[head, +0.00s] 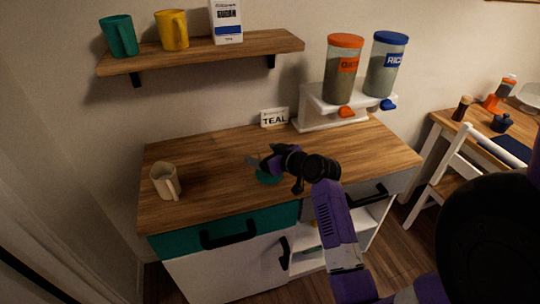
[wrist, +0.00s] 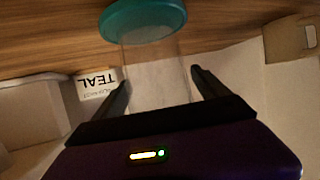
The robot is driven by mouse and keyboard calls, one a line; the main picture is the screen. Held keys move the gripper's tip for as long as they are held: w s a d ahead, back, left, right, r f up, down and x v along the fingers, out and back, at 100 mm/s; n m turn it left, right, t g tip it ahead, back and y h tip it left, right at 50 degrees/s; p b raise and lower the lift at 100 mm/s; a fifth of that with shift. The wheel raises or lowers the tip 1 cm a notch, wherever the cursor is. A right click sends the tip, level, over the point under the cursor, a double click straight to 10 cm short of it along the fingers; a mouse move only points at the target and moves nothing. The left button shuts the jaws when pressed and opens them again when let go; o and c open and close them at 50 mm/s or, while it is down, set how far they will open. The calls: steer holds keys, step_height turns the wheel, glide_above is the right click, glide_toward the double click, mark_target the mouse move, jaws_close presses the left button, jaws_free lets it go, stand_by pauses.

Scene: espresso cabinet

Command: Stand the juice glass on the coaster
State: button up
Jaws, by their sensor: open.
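The teal coaster (head: 268,178) lies on the wooden counter, partly hidden by my gripper (head: 262,163) in the head view. In the wrist view, which is upside down, the round coaster (wrist: 145,20) shows at the top. The clear, faint juice glass (wrist: 155,70) appears upright on it, its base end at the coaster. My gripper (wrist: 160,88) is open, with one finger on each side of the glass. Whether either finger touches the glass cannot be told. The glass is hardly visible in the head view.
A cream mug (head: 164,182) stands at the counter's left. A TEAL sign (head: 274,117) and a white dispenser stand (head: 320,118) with two canisters are at the back. A wall shelf (head: 200,52) holds two mugs and a carton. The counter around the coaster is clear.

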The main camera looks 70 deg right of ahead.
steer(key=shift+s+a+r, duration=0.15)
steer(key=shift+s+r, duration=0.05)
steer(key=shift+s, duration=0.1)
steer(key=b+v, duration=0.2)
steer(key=v, duration=0.9)
steer(key=s+a+f, duration=0.1)
steer(key=a+f, duration=0.3)
steer(key=a, duration=0.6)
steer(key=a+f, duration=0.5)
steer(key=a, duration=0.5)
steer(key=s+a+r+n+t+y, duration=0.1)
steer(key=s+a+r+n+y, duration=0.1)
steer(key=s+a, duration=0.4)
steer(key=s+a+r+n+t+y, duration=0.1)
steer(key=s+a+r+n+y, duration=0.2)
steer(key=s+a, duration=0.4)
steer(key=a+r+y, duration=0.1)
steer(key=a+r, duration=0.1)
steer(key=a, duration=0.2)
steer(key=shift+s+a+t, duration=0.25)
steer(key=shift+a+t, duration=0.05)
steer(key=shift+t, duration=0.1)
